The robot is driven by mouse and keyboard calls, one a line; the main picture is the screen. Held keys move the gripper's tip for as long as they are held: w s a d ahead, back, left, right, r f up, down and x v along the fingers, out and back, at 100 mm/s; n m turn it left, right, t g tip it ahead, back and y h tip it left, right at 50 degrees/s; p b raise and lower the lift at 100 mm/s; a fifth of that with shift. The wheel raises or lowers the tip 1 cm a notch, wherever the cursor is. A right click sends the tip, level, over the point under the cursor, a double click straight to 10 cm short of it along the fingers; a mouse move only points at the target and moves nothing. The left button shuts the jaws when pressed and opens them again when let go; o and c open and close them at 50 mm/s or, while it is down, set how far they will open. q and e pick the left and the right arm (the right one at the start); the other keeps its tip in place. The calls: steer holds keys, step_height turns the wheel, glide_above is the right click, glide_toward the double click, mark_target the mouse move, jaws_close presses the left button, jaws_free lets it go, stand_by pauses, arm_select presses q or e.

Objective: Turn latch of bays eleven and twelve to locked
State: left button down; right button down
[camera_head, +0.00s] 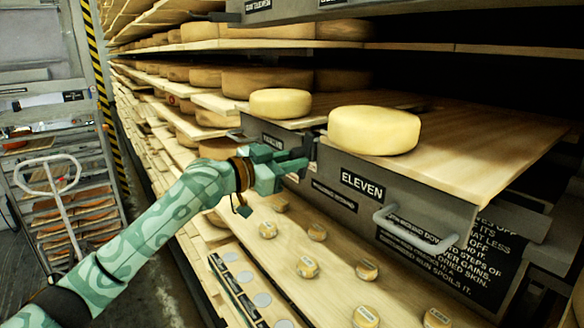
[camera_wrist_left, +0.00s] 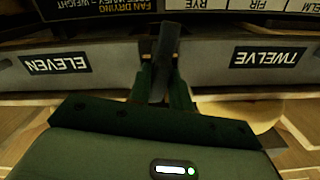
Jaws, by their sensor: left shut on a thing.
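The dark latch (camera_wrist_left: 166,45) sits between the bay fronts marked ELEVEN (camera_wrist_left: 56,63) and TWELVE (camera_wrist_left: 269,58), which appear upside down in the left wrist view. Its lever runs nearly upright in that picture, slightly tilted. My left gripper (camera_wrist_left: 162,85) is shut on the latch, with a green finger on each side. In the head view my left gripper (camera_head: 291,166) reaches the grey front left of the ELEVEN label (camera_head: 362,184); the latch (camera_head: 310,148) is partly hidden there. I cannot tell whether it stands at locked. My right gripper is not in view.
Pale cheese wheels (camera_head: 374,130) rest on boards above the bay fronts. A metal handle (camera_head: 415,231) sticks out right of the ELEVEN label. Several small labelled rounds (camera_head: 307,267) lie on the wooden shelf below. A trolley (camera_head: 60,200) stands at the left beyond the aisle.

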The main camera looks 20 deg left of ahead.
arm_select(q)
steer(key=m+b, duration=0.2)
steer(key=m, duration=0.1)
steer(key=shift+m, duration=1.3)
steer(key=m, duration=0.2)
steer(key=shift+r+m+b, duration=0.1)
steer(key=shift+m+b, duration=0.25)
steer(key=shift+m, duration=0.05)
steer(key=m, duration=0.3)
steer(key=shift+m+p, duration=0.8)
steer(key=shift+m, duration=1)
steer(key=c, duration=1.4)
jaws_free()
steer(key=shift+o, duration=0.2)
